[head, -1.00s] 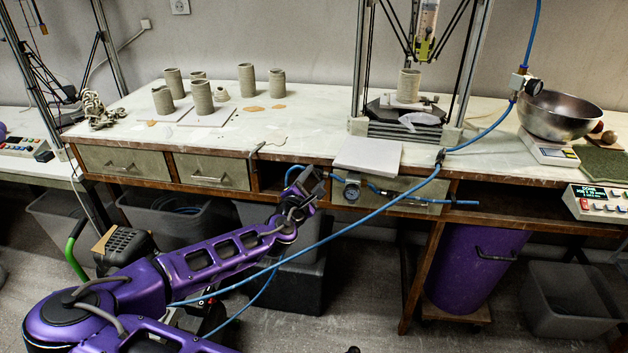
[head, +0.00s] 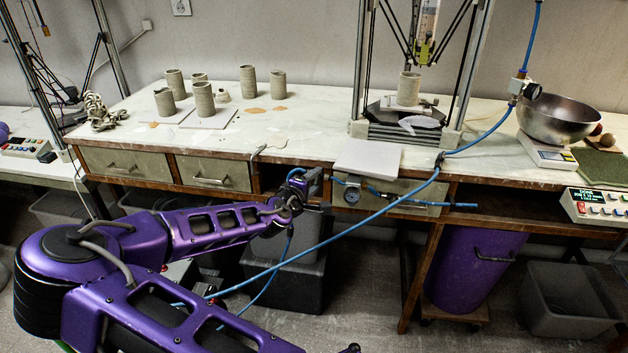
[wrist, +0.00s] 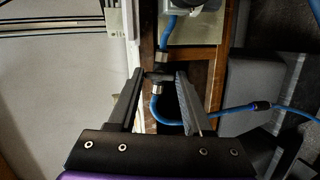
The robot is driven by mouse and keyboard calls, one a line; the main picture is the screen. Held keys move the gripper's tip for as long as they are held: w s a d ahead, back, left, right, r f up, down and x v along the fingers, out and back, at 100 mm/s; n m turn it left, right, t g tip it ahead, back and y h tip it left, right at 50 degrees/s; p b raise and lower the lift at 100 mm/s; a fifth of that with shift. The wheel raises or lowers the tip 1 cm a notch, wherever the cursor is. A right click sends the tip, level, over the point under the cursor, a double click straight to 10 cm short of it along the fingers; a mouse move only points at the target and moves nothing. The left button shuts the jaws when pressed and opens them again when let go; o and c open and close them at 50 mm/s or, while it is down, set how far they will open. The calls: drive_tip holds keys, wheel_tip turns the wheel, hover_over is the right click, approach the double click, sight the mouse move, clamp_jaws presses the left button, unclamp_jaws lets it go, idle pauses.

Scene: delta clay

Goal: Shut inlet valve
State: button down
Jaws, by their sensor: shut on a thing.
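The inlet valve (wrist: 159,73) is a small dark fitting in a blue hose line, with metal collars on either side, seen in the wrist view. My gripper (wrist: 161,75) has one finger on each side of it and is shut on it.
Blue hoses (head: 330,233) run from the bench front past my arm. Clay cylinders (head: 204,98) stand at the back left. Grey bins (head: 286,282) sit under the bench.

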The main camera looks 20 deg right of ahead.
drive_tip(key=shift+m, duration=0.4)
drive_tip(key=shift+c, duration=1.6)
unclamp_jaws()
drive_tip(key=p+v, duration=0.2)
drive_tip(key=v, duration=1.5)
drive_tip(key=shift+s+p, duration=0.2)
drive_tip(key=shift+p, duration=0.1)
drive_tip(key=shift+r, duration=0.15)
